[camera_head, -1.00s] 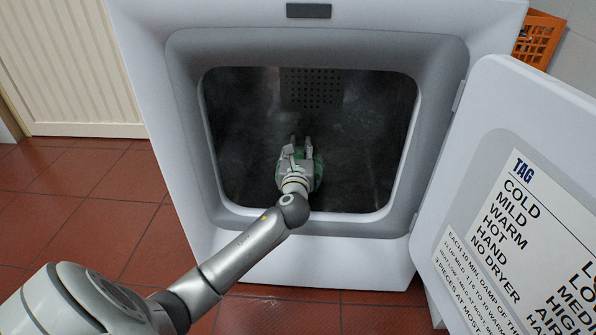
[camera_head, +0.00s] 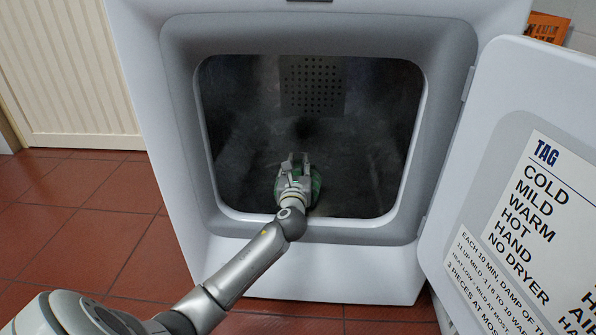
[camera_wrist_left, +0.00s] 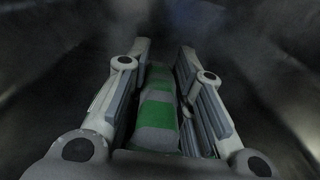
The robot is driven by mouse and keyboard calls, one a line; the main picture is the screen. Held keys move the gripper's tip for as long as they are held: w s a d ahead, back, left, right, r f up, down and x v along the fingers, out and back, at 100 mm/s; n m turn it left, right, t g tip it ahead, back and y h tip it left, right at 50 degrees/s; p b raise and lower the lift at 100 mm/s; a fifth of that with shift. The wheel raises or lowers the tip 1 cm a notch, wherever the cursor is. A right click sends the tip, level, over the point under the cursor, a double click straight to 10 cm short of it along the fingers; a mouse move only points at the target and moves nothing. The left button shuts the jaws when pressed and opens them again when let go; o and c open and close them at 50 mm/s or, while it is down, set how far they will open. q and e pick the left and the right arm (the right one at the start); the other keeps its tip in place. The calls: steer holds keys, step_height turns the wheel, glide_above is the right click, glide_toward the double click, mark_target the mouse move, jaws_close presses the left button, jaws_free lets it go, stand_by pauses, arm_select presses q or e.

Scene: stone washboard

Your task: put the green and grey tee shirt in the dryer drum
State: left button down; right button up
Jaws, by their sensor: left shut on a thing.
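The green and grey tee shirt (camera_wrist_left: 157,112) shows in the left wrist view as a striped bundle between the fingers of my left gripper (camera_wrist_left: 160,65). My left gripper is shut on it. In the head view the gripper (camera_head: 299,160) reaches through the open door into the dryer drum (camera_head: 245,110), low and near the middle of the opening. Only a green edge of the shirt (camera_head: 316,186) shows there, beside the gripper; the rest is hidden by it. The left wrist view shows dark drum walls around the gripper. My right gripper is not in view.
The dryer door (camera_head: 520,120) stands open at the right, with a printed TAG chart (camera_head: 545,230) on it. The front rim (camera_head: 300,232) of the opening lies under my left arm. An orange crate (camera_head: 546,27) is at the far right.

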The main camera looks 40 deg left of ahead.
arm_select(q)
steer(key=shift+r, duration=0.1)
steer(key=c, duration=1.3)
jaws_free()
steer(key=shift+o, duration=0.2)
